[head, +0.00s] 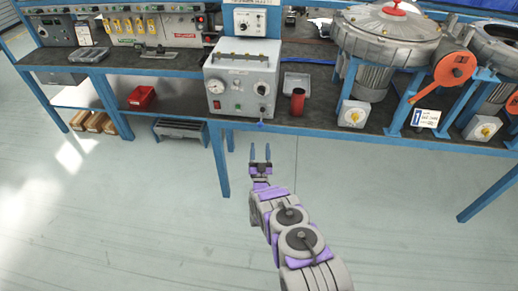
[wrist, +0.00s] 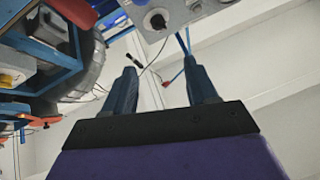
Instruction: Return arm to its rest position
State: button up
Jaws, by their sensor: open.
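My gripper (head: 260,153) is open in the head view, with its two blue fingers apart and nothing between them. My arm stretches forward from the lower right over the floor, and the gripper shows in front of the bench (head: 180,123). In the wrist view the two fingers of my gripper (wrist: 161,85) stand apart, with no object held. The grey control box (head: 240,80) with a gauge and knobs stands on the bench beyond the gripper. Part of a panel with a dark knob (wrist: 157,20) shows at the top of the wrist view.
A red cylinder (head: 297,102) stands right of the box. A blower (head: 386,40) with a red top knob sits on a blue frame at right. A red bin (head: 142,98) is at left. Blue bench legs (head: 219,160) rise from the floor. The floor (head: 130,210) in front is clear.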

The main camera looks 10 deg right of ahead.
jog(key=shift+s+a+f, duration=0.1)
jog(key=shift+s, duration=0.1)
dwell(0.4)
jog(key=w+a+r+n+g+y, duration=0.1)
jog(key=w+r+g+y, duration=0.1)
jog(key=w+r+g, duration=0.4)
jog(key=w+r+n+g+y, duration=0.1)
jog(key=w+r+g, duration=0.2)
jog(key=r, duration=0.6)
jog(key=s+r+g+y, duration=0.1)
jog(key=s+r+g, duration=0.25)
jog(key=s, duration=0.45)
jog(key=s+r+g+y, duration=0.1)
jog(key=s+r+g, duration=0.2)
jog(key=s+r, duration=0.35)
jog(key=s+r+g, duration=0.1)
jog(key=s+g, duration=0.2)
jog(key=s, duration=1.4)
jog(key=s+r+n+g, duration=0.1)
jog(key=s+g, duration=0.3)
jog(key=s, duration=1.3)
jog(key=s+d+r+g, duration=0.1)
jog(key=s+r+g, duration=0.2)
jog(key=s, duration=1.5)
jog(key=shift+n+g+h, duration=0.3)
jog(key=shift+n+g, duration=0.1)
jog(key=shift+g, duration=0.25)
